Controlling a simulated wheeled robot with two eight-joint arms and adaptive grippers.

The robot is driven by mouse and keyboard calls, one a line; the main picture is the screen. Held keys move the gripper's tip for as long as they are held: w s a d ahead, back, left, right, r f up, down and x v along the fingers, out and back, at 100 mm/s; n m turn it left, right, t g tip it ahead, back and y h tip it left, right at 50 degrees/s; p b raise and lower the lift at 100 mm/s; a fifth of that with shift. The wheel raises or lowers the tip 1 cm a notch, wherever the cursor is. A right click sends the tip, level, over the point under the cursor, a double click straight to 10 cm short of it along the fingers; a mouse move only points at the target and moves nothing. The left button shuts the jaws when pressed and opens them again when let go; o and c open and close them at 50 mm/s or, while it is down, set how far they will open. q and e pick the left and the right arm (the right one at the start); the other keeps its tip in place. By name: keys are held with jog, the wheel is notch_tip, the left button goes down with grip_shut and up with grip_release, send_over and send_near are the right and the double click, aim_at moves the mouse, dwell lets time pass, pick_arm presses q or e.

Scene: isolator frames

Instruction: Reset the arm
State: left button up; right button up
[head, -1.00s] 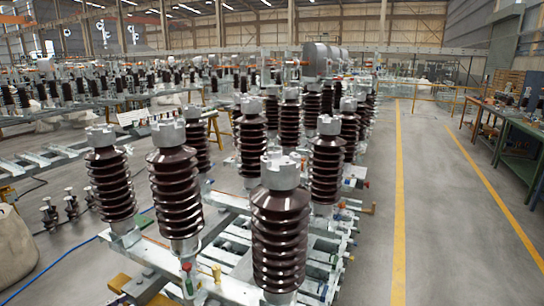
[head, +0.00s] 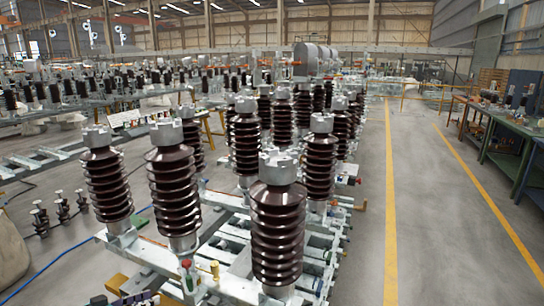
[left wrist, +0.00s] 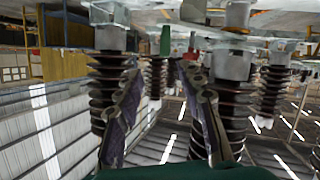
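A small purple-and-dark part of my left gripper (head: 138,299) shows at the bottom edge of the head view, left of centre, in front of the nearest frame. In the left wrist view, my left gripper (left wrist: 162,72) has its two fingers spread apart with nothing between them. That view is upside down. Brown ribbed insulators (left wrist: 109,85) stand beyond the fingers, and a green-tipped part (left wrist: 165,41) shows beyond the gap. Whether the fingers touch anything cannot be told. My right gripper is in neither view.
Brown insulators with grey caps (head: 277,225) stand in rows on a pale metal frame (head: 232,288) close in front. A green workbench (head: 511,166) stands at the right. The floor with yellow lines (head: 391,220) is clear between them.

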pick_arm(q)
jog(key=s+d+r+n+g+y, duration=0.15)
jog(key=s+d, duration=0.25)
jog(key=d, duration=0.4)
jog(key=s+d+r+n+g+y, duration=0.1)
jog(key=s+d+g+y, duration=0.2)
jog(key=d, duration=0.4)
jog(key=s+d+n+y, duration=0.1)
jog(key=s+d+y, duration=0.1)
jog(key=s, duration=0.5)
jog(key=s+d+f+n+y, duration=0.1)
jog(key=s+d+y, duration=0.1)
jog(key=s, duration=0.6)
jog(key=shift+f+t+y, duration=0.2)
jog(key=shift+t+y, duration=0.25)
